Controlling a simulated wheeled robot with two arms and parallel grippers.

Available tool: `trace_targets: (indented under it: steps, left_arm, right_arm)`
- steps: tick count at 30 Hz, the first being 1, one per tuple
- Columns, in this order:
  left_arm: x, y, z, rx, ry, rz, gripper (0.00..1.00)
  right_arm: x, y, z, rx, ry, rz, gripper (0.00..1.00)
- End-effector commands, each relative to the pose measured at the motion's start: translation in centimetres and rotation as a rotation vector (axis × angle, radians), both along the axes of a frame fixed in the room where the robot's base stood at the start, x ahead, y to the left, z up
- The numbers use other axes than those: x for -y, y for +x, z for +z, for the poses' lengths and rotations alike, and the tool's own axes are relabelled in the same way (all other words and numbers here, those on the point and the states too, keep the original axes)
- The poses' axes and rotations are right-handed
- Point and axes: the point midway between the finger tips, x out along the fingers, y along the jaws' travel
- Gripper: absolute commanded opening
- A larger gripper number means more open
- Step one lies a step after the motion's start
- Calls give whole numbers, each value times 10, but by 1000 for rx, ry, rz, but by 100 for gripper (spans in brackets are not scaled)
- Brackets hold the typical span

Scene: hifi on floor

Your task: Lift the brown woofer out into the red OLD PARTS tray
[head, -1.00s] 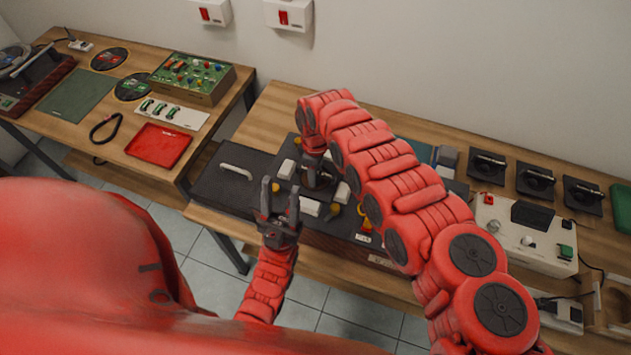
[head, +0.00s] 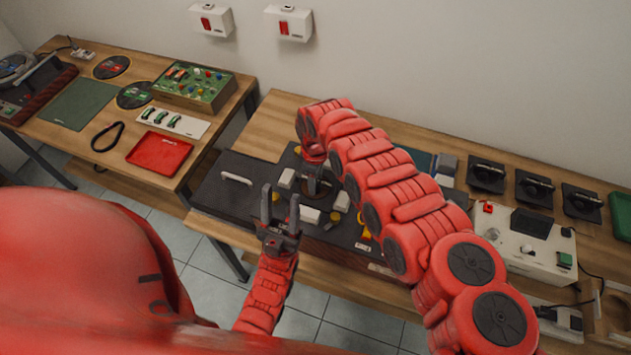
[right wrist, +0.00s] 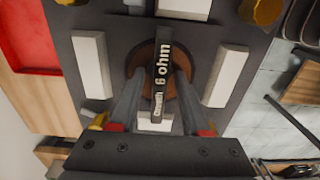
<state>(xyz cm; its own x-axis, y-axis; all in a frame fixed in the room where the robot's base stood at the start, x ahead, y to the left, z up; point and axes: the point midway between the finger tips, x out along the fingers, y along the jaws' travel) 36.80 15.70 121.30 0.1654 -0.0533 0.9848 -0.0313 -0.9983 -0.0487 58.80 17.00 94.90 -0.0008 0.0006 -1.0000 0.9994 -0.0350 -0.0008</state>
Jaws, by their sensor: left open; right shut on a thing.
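The brown woofer (right wrist: 140,77) shows as a round brown disc under a dark bar (right wrist: 162,80) marked "6 ohm" in the right wrist view. My right gripper (right wrist: 158,92) is shut on this bar, one finger on each side. In the head view my right gripper (head: 312,172) points down over the dark panel, and my red arm hides part of it. I cannot tell whether the woofer is clear of the panel. The red tray (head: 160,153) lies on the left table; its lettering is too small to read. My left gripper (head: 280,212) is open and empty before the panel.
White blocks (right wrist: 92,65) and yellow knobs surround the woofer on the dark panel (head: 222,199). A gap separates the two tables. A black loop (head: 107,137) and a white strip with green parts (head: 172,122) lie near the tray.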

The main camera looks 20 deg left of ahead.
Motion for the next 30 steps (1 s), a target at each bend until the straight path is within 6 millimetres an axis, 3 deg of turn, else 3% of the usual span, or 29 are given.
trace_targets:
  steps: [8, 21, 30]
  left_arm:
    - [0, 0, -6, 0, 0, 0, 47]
    - [0, 0, -31, 0, 0, 0, 47]
    - [0, 0, -34, 0, 0, 0, 47]
  right_arm:
    - [2, 3, 26, 5, -1, -2, 0]
    - [0, 3, 87, 7, 1, -1, 0]
    - [-1, 1, 109, 5, 2, 1, 0]
